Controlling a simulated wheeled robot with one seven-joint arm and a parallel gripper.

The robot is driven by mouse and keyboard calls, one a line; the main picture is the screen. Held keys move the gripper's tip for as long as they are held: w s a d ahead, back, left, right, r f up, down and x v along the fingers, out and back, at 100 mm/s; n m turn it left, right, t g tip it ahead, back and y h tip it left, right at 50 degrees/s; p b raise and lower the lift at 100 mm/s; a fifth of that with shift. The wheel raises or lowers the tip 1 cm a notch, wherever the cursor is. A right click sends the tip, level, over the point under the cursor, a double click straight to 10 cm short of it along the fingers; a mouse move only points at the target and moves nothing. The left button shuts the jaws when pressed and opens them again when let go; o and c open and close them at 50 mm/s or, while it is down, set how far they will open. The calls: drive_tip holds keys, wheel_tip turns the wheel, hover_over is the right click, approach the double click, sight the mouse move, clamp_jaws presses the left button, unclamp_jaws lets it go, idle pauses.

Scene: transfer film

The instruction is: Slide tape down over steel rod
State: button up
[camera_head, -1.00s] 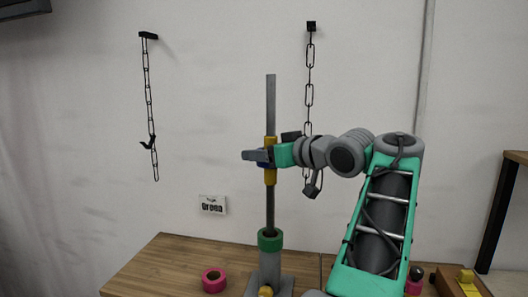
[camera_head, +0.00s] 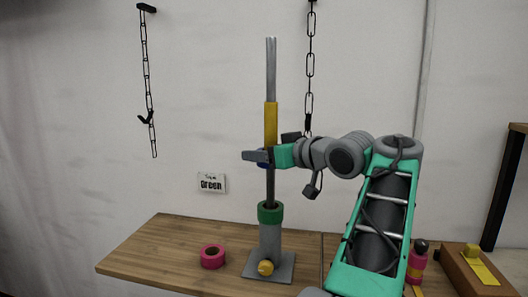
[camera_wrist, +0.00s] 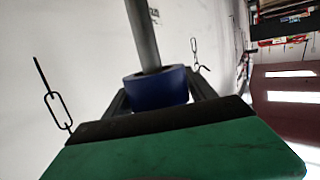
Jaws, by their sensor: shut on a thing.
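The steel rod (camera_head: 271,66) stands upright in a grey base (camera_head: 270,240) on the wooden table. A yellow sleeve-like section (camera_head: 271,122) sits on the rod. My gripper (camera_head: 259,156) is at the rod just below the yellow part, shut on a blue tape roll (camera_head: 263,164). In the wrist view the blue tape (camera_wrist: 157,87) is between the fingers and the rod (camera_wrist: 143,36) meets it; the tape appears to be around the rod. A green tape roll (camera_head: 270,212) sits lower, around the top of the base post, apart from the blue tape.
A pink tape roll (camera_head: 213,257) lies on the table (camera_head: 150,252) left of the base. A pink bottle (camera_head: 417,262) and a wooden block with a yellow piece (camera_head: 478,267) are at right. Chains (camera_head: 310,70) hang behind the rod.

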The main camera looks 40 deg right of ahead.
sight(264, 202)
drive_tip(key=shift+f+b, duration=4.35)
drive_tip(key=shift+f, duration=1.1)
drive_tip(key=o, duration=1.5)
